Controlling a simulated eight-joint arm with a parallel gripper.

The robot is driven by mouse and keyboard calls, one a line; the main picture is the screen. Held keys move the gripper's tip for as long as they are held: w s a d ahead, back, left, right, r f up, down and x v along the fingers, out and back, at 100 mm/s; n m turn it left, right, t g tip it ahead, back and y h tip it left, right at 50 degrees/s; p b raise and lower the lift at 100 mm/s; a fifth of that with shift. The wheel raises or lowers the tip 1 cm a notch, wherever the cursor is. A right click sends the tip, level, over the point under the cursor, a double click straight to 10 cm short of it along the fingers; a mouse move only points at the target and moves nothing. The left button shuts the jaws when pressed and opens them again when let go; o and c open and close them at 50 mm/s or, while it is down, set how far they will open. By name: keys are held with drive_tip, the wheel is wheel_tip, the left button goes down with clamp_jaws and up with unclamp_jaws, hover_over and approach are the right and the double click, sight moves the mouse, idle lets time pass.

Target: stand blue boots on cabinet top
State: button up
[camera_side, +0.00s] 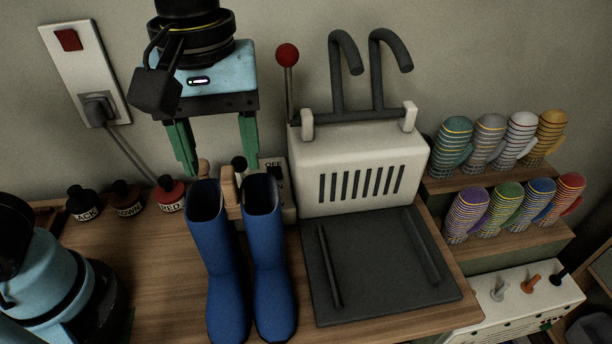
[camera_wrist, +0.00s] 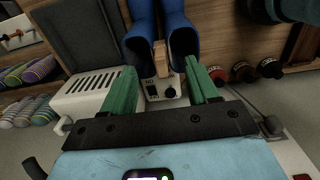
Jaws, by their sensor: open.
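The blue boots (camera_side: 224,262) stand upright side by side on a wooden top (camera_side: 165,262), openings up. A pale wooden clip (camera_side: 229,190) sits between their upper edges. My gripper (camera_side: 219,171) is open and empty, its green fingers pointing down just above and behind the boot openings. In the wrist view the boots (camera_wrist: 143,32) show beyond the fingertips, and the clip lies between the two fingers (camera_wrist: 163,78). I cannot tell whether the fingers touch anything. I cannot tell which surface is the cabinet top.
A white boot dryer (camera_side: 355,165) with dark bent pipes and a black tray (camera_side: 375,262) stands right of the boots. A switch box (camera_side: 278,185) stands behind them. Several polish jars (camera_side: 127,198) are at left. Striped mittens (camera_side: 480,140) fill shelves at right.

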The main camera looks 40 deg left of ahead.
wheel_tip(320, 180, up, 2)
drive_tip(key=shift+r, duration=0.25)
drive_tip(key=shift+w+a, duration=0.1)
drive_tip(key=w+a+f+m+t, duration=0.3)
drive_tip(key=a+f, duration=0.3)
drive_tip(key=a, duration=0.2)
drive_tip(key=w+a+f+m+t, duration=0.3)
drive_tip(key=a+f+m, duration=0.3)
drive_tip(key=a, duration=0.2)
drive_tip(key=shift+w+a+f+t, duration=0.2)
drive_tip(key=shift+w+a+t, duration=0.1)
drive_tip(key=shift+t, duration=0.3)
drive_tip(key=shift+d, duration=0.1)
drive_tip(key=shift+c, duration=0.2)
